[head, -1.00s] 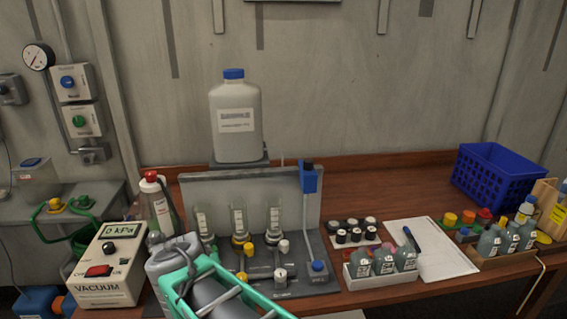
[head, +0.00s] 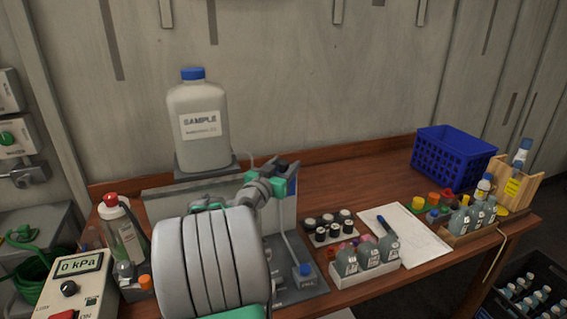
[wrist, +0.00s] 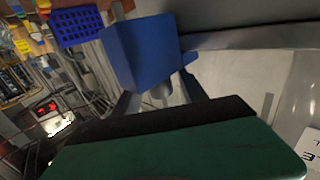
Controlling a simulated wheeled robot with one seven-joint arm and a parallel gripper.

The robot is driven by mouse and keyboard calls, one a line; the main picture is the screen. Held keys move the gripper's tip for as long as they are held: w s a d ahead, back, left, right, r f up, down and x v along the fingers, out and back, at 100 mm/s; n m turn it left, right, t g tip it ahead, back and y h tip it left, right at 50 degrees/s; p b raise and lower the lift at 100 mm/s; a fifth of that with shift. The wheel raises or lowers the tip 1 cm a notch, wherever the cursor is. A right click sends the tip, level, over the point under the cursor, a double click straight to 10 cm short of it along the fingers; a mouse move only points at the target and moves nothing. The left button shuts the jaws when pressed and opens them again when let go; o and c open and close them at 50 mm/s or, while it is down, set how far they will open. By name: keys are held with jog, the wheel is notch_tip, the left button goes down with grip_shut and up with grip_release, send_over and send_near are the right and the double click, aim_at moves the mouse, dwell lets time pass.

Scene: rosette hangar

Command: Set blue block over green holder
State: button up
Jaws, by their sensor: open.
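The blue block (head: 293,186) sits at the top of the slim upright at the right end of the grey stand, partly hidden behind my gripper (head: 284,173). In the wrist view the blue block (wrist: 146,52) is large and close, just ahead of my gripper (wrist: 160,92). The dark fingers are apart, one on each side of its lower part; I cannot tell whether they touch it. A green looped fitting (head: 22,236) shows at the far left edge; I cannot tell whether it is the green holder.
A large sample bottle (head: 200,125) stands on the grey stand. A white-and-red bottle (head: 122,232) and the vacuum gauge box (head: 80,280) are at left. Small bottles (head: 366,257), a paper sheet (head: 418,240) and a blue basket (head: 452,158) lie right.

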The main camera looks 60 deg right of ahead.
grip_shut()
dwell(0.5)
dwell(0.9)
